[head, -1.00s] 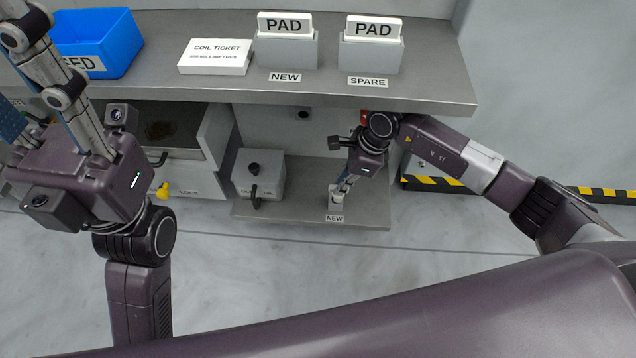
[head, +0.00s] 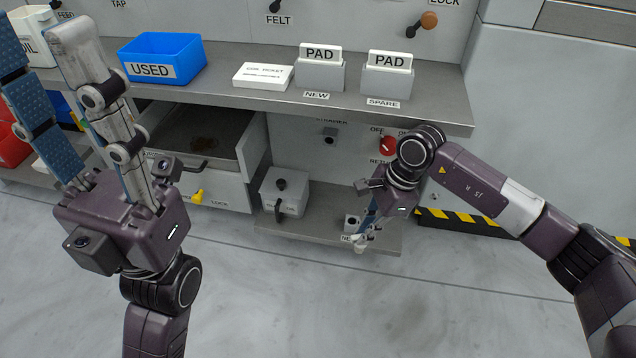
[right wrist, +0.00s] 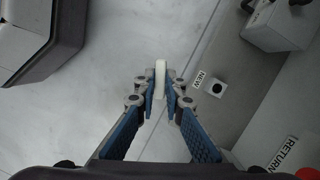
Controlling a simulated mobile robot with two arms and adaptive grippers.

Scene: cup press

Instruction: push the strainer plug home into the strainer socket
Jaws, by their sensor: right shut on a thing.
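My right gripper (head: 362,236) is shut on a pale piece, seemingly the strainer plug (head: 358,244), over the front edge of the low shelf. In the right wrist view the plug (right wrist: 160,78) is a narrow white piece standing between the two fingertips. The strainer socket (head: 330,138) appears as a dark square fitting on the grey back panel, under a partly hidden label, up and left of the right gripper. The plug is well apart from it. My left gripper (head: 40,60) is raised at the left, fingers spread, with no object visible between them.
A small white holder with a dark hole (right wrist: 217,89) stands by the NEW label on the low shelf (head: 290,228). A lidded grey box (head: 284,196) stands left of it. The upper counter (head: 440,115) overhangs the socket. A red knob (head: 388,146) is right of the socket.

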